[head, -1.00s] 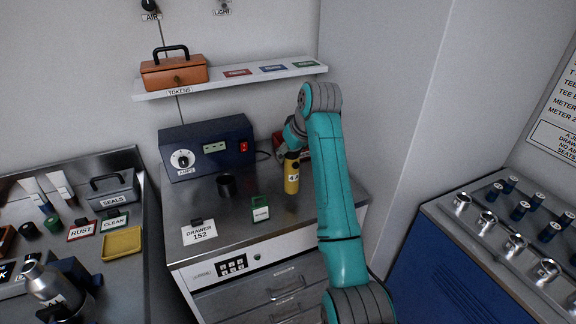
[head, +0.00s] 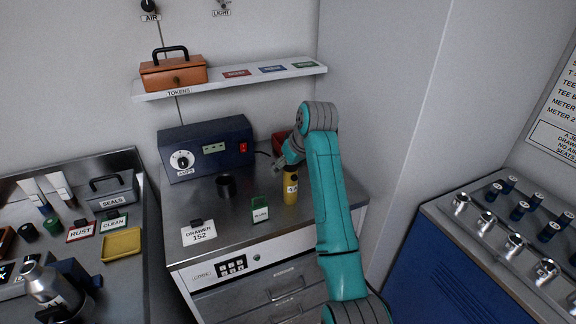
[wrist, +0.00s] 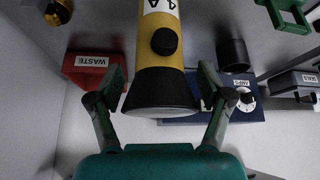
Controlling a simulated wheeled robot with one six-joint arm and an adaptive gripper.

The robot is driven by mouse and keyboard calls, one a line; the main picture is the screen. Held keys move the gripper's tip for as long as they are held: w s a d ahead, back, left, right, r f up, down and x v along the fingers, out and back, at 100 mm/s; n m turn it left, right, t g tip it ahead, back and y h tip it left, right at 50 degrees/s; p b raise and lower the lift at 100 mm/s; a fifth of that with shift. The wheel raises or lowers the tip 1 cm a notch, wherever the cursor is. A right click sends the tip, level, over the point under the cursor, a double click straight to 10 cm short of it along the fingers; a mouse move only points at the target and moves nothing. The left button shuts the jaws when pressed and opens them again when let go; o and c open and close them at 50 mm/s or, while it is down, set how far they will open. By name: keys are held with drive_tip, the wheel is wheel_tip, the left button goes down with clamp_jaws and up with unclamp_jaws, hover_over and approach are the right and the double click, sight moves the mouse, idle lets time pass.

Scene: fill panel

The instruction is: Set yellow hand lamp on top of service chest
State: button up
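The yellow hand lamp (head: 290,190) is upright over the right part of the steel top of the service chest (head: 240,229). In the wrist view, the lamp (wrist: 150,60) shows its black head, a black knob and a "4A" label. My gripper (head: 288,166) is at the lamp's upper end. In the wrist view, the fingers of my gripper (wrist: 163,82) lie on both sides of the black head and appear closed on it. Whether the lamp's base touches the chest top is too small to tell.
A dark cup (head: 226,186), a green-framed tag holder (head: 260,209) and a "DRAWER 152" card (head: 199,233) stand left of the lamp. Behind are a blue AMPS box (head: 207,147) and a red WASTE bin (wrist: 95,67). A shelf (head: 232,80) hangs above.

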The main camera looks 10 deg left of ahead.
drive_tip(key=v, duration=1.2)
drive_tip(key=shift+r, duration=0.2)
